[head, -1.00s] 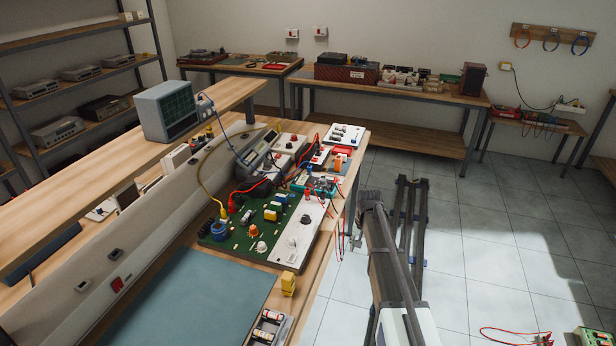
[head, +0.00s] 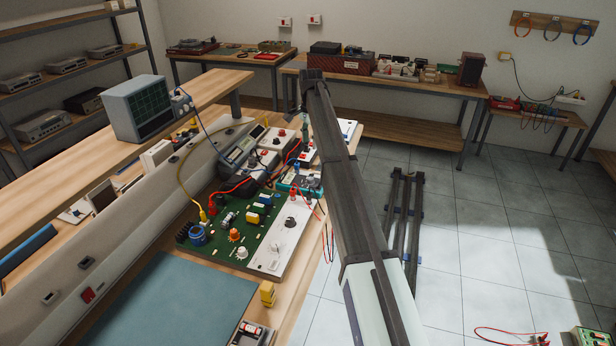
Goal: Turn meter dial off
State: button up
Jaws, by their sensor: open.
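A grey slanted instrument with a small display (head: 236,154) stands at the back of the workbench, left of my arm. A teal hand-held device (head: 297,184) lies nearer, with leads around it and my arm close to its right side. A white panel with a dark knob (head: 290,222) is in front of it. I cannot tell which of these is the meter, and no dial setting can be read. My arm rises from the bottom right and ends near the bench's far right edge.
A green circuit board (head: 222,238) with components and wires fills the bench middle. A blue mat (head: 165,305) and a yellow block (head: 267,293) lie in front. An oscilloscope (head: 142,105) stands on the raised shelf. The floor to the right (head: 480,250) is mostly clear.

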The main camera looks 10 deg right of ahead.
aim_at(310, 178)
notch_tip(310, 178, down, 16)
jog(key=p, duration=0.4)
jog(key=shift+f, duration=0.25)
grip_shut()
